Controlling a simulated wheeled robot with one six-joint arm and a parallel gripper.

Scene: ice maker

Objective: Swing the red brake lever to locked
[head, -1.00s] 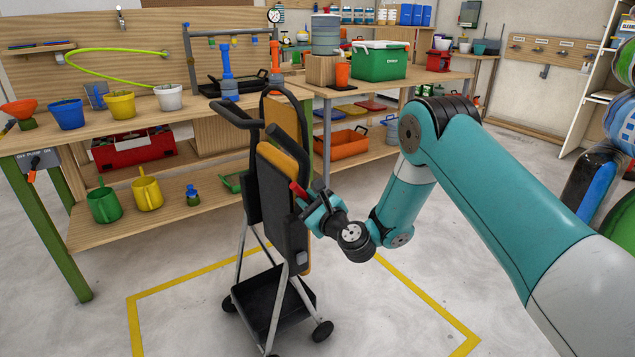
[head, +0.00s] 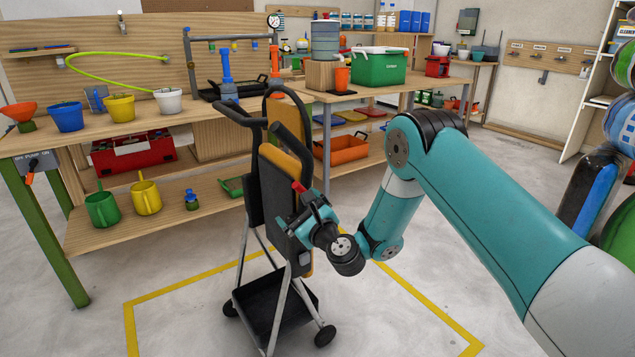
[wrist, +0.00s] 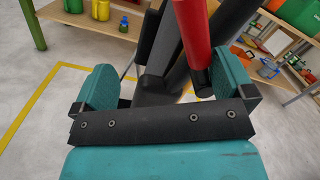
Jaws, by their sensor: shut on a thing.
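The red brake lever (head: 298,187) is on the upper right side of a black cart (head: 277,303) with an orange-yellow panel. In the wrist view the red lever (wrist: 196,38) runs down between my two teal fingers, close to the right one. My gripper (head: 309,208) is shut on the lever, beside the cart's dark side panel. The gripper also shows in the wrist view (wrist: 165,85). The lever's lower end is partly hidden behind the gripper. I cannot read any locked marking.
The cart stands on wheels inside a yellow floor outline (head: 185,287). Behind it is a wooden workbench (head: 150,215) with pots, a red toolbox (head: 134,151) and a green cooler (head: 378,67). Open floor lies in front of the cart.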

